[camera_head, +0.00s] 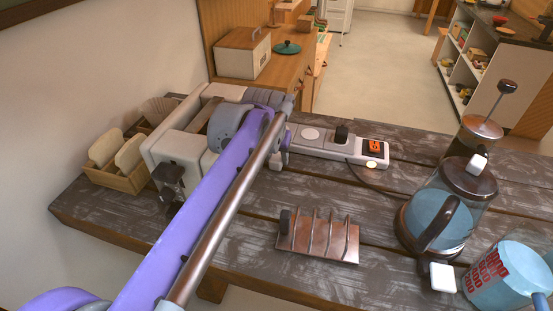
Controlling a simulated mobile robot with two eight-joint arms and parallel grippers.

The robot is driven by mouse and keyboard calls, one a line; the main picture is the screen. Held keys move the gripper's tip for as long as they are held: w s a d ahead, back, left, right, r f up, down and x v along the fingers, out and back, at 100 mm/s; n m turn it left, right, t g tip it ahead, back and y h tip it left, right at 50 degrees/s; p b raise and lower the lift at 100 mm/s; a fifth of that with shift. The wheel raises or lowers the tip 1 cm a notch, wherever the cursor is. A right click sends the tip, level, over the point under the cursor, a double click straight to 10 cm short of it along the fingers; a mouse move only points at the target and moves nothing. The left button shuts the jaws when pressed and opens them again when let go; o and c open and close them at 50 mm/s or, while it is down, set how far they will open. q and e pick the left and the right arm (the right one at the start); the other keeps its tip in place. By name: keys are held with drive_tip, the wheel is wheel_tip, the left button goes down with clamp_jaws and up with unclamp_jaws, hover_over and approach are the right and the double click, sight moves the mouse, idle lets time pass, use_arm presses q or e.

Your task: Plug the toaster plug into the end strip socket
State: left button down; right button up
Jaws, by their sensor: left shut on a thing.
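The cream toaster (180,150) stands at the left of the dark plank table, partly behind my left arm. The white power strip (312,149) lies to the right of it. A black plug (341,133) stands in the strip, beside the orange switch (373,147) at its right end. A round pale socket face (311,134) shows to the left of that plug. My left gripper (285,125) is shut at the strip's left end, its fingertips mostly hidden by my arm. The toaster plug held there is hidden, and whether it is in the socket I cannot tell. My right gripper is out of view.
A copper toast rack (318,240) stands in front of the strip. A wooden bread holder (118,175) is at the left. Bare planks lie between rack and press.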

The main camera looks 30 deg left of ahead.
sight(276, 157)
use_arm(q)
wheel_tip(276, 157, up, 10)
drive_tip(key=shift+f+p, duration=0.1)
drive_tip(key=shift+p, duration=0.35)
drive_tip(key=shift+s+f, duration=0.1)
